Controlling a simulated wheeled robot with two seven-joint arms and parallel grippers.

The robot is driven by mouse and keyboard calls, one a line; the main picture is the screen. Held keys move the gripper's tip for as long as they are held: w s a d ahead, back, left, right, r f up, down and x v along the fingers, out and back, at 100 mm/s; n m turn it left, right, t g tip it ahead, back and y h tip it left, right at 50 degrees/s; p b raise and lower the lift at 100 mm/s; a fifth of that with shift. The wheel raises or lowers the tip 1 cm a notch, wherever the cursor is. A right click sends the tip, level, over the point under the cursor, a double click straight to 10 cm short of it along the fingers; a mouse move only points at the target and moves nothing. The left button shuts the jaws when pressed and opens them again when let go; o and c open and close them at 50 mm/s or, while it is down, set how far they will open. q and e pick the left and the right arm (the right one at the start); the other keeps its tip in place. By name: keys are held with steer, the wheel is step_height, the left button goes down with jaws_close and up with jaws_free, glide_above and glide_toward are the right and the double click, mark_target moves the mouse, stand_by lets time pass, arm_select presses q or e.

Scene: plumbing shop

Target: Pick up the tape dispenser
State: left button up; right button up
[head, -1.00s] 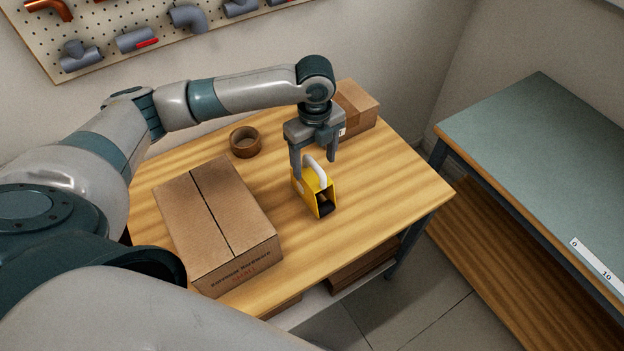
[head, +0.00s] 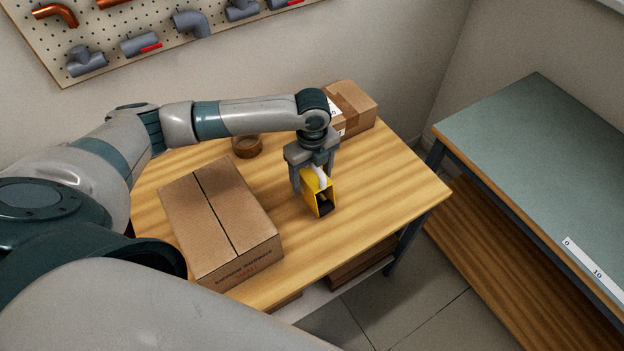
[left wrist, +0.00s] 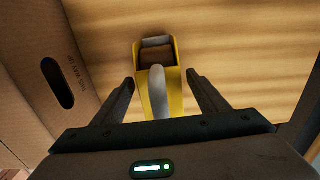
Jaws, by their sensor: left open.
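The yellow tape dispenser (head: 324,202) stands on the wooden table (head: 385,195), with a pale grey handle on top and a dark opening at its front. My left gripper (head: 314,186) is lowered over it from above, with its fingers apart on either side of the handle. In the left wrist view, the dispenser (left wrist: 174,92) lies between the two open fingers (left wrist: 162,92), with a visible gap on each side. The gripper covers part of the dispenser in the head view. My right gripper is not in view.
A large closed cardboard box (head: 215,215) stands left of the dispenser. A brown tape roll (head: 247,146) and a smaller box (head: 358,103) are farther back. The table is clear to the right. A green-topped bench (head: 545,150) stands at the right.

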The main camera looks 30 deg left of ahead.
mark_target(316, 170)
arm_select(q)
steer(key=shift+f, duration=0.55)
steer(key=shift+r, duration=0.1)
steer(key=c, duration=1.5)
steer(key=shift+o, duration=0.2)
steer(key=shift+w+r+b, duration=0.1)
steer(key=shift+r+b, duration=0.25)
steer(key=shift+r, duration=0.15)
steer(key=r+b, duration=0.1)
steer(key=d+r, duration=0.1)
steer(key=r, duration=0.1)
steer(key=shift+w+r+b, duration=0.1)
steer(key=shift+b, duration=0.25)
steer(key=w+d+r+b, duration=0.2)
steer(key=d+r, duration=0.4)
steer(key=d, duration=0.4)
steer(key=shift+w+d+r+b, duration=0.25)
steer(key=shift+r+b, duration=0.15)
steer(key=shift+b, duration=0.4)
